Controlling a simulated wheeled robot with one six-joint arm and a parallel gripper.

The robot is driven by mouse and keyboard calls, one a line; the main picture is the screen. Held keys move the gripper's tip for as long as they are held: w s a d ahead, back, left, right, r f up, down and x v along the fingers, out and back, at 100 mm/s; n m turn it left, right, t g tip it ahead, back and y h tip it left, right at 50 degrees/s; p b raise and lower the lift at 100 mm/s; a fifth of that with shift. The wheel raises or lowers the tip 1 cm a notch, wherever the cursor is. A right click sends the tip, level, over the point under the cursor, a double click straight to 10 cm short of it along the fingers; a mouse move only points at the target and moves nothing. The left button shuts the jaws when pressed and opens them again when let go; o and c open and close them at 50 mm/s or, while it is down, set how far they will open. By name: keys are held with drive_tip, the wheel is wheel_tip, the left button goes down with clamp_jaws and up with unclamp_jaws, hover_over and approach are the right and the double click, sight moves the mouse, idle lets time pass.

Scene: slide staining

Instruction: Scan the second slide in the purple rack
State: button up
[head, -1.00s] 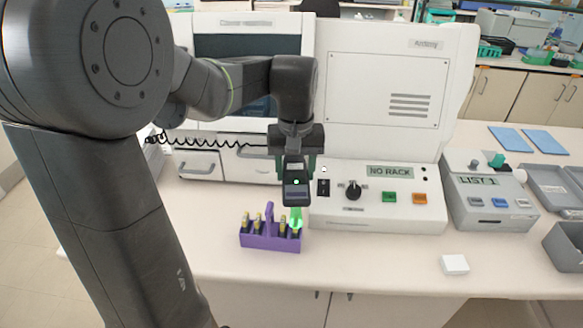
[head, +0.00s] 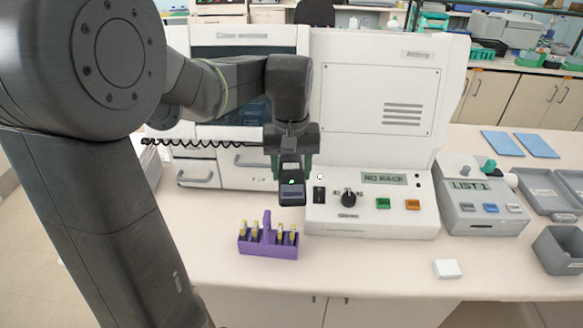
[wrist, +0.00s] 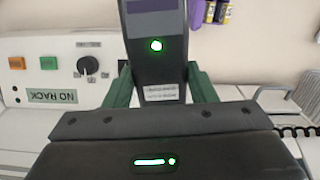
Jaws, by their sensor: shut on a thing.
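My gripper (head: 290,164) is shut on a dark handheld scanner (head: 291,190), held upright in the air. In the wrist view the scanner (wrist: 155,50) sits between the green fingers of my gripper (wrist: 158,82) and shows a lit green dot. The purple rack (head: 267,248) stands on the bench, below and slightly left of the scanner, with an upright handle. Several slides (head: 279,232) with yellow and dark parts stand in it. The scanner is apart from the rack. In the wrist view only a corner of the rack (wrist: 196,14) and some slides (wrist: 221,13) show at the top.
The large white machine (head: 375,100) stands behind, its display (head: 384,178) reading "NO RACK". A grey box (head: 482,205) reading "LIST 1" is to its right. The front bench between rack and block is clear.

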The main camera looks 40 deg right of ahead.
drive_tip(key=f+b, duration=0.1)
drive_tip(key=w+a+f+b, duration=0.1)
drive_tip(key=f, duration=0.1)
drive_tip(key=w+a+f+b, duration=0.1)
drive_tip(key=shift+w+f, duration=0.2)
drive_tip(key=shift+f, duration=0.05)
drive_tip(key=shift+d+r, duration=0.1)
idle(0.3)
wheel_tip(320, 180, up, 3)
drive_tip(key=p, duration=0.3)
idle(0.3)
